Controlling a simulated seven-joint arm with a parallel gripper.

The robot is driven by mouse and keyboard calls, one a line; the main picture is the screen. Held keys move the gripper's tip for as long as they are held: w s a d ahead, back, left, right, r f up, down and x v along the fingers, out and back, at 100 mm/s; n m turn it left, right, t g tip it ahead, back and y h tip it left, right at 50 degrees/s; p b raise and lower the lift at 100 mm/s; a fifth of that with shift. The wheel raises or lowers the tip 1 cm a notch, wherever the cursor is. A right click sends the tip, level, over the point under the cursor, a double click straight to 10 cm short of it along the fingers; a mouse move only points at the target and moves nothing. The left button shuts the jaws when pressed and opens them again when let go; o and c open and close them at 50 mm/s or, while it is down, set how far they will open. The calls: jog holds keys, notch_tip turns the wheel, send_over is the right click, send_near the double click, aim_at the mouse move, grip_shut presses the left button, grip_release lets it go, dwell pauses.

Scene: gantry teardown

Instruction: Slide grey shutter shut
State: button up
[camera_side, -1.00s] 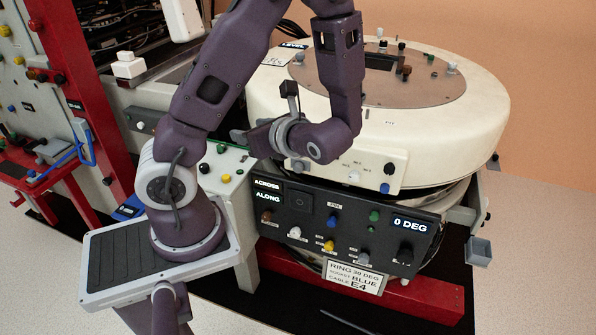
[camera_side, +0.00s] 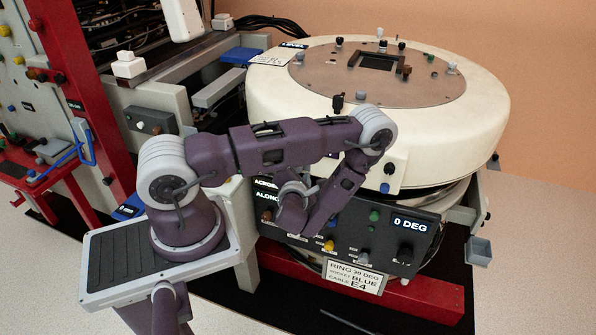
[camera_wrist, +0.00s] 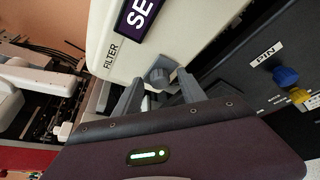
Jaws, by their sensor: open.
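I cannot tell for sure which part is the grey shutter. In the wrist view my gripper (camera_wrist: 159,80) is open. Its two grey fingers stand either side of a small grey knob (camera_wrist: 158,74) on a white panel marked FILTER. I cannot tell whether they touch it. In the side view my wrist (camera_side: 292,205) is low in front of the dark control panel, and the fingers are not clear there.
The control panel (camera_side: 352,225) carries several coloured knobs and a 0 DEG display. The wrist view shows its blue knob (camera_wrist: 285,76) and yellow knob (camera_wrist: 299,96) to the right of the fingers. A red frame (camera_side: 100,110) with cables stands at the left.

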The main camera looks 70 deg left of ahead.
grip_shut()
dwell(1.4)
